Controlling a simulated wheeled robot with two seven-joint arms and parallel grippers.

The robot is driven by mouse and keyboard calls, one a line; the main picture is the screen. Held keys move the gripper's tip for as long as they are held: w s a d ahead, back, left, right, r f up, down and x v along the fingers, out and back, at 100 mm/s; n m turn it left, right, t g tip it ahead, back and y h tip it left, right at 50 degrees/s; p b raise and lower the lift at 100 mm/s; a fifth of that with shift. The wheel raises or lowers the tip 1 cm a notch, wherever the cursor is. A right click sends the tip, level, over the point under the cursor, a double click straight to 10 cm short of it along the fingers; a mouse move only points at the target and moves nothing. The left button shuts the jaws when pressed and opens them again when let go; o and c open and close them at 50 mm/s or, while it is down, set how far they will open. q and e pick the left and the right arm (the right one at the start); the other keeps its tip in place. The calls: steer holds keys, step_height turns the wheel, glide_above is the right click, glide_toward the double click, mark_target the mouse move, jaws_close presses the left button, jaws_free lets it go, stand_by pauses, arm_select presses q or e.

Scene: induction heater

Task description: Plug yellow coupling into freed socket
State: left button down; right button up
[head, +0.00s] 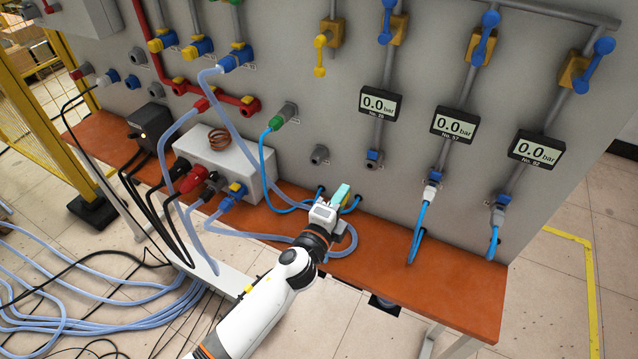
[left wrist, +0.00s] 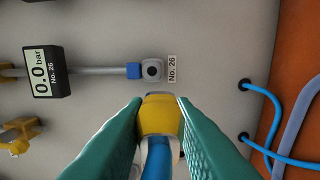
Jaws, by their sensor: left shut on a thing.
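My left gripper (head: 340,194) is in front of the panel, above the orange shelf. In the left wrist view its teal fingers (left wrist: 158,115) are shut on the yellow coupling (left wrist: 160,114), with a blue and white part trailing from it toward the camera. In the head view the coupling is hidden by the gripper. The socket No. 26 (left wrist: 152,70) is a grey round port with a blue collar, empty, just ahead of the coupling in the wrist view; a gap shows between them. In the head view the socket (head: 373,164) is up and right of the gripper.
Gauge No. 26 (head: 380,104) hangs above the socket. To the right, two pipes carry a white coupling (head: 431,190) and a grey coupling (head: 498,213) with blue hoses. A grey box (head: 222,160) with hoses stands left on the orange shelf (head: 400,245).

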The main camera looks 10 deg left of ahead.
arm_select(q)
steer(key=w+d+r+b, duration=0.1)
steer(key=w+d, duration=0.3)
steer(key=w, duration=0.2)
steer(key=shift+d+b, duration=0.15)
steer(key=shift+b, duration=0.15)
stand_by(0.5)
steer(key=shift+w+d+r+b, duration=0.1)
steer(key=shift+w+d+b, duration=0.1)
steer(key=shift+w+b, duration=0.25)
stand_by(2.0)
steer(key=c, duration=1.1)
jaws_free()
steer(key=shift+w, duration=0.15)
steer(key=shift+c, duration=0.2)
steer(key=v, duration=1.2)
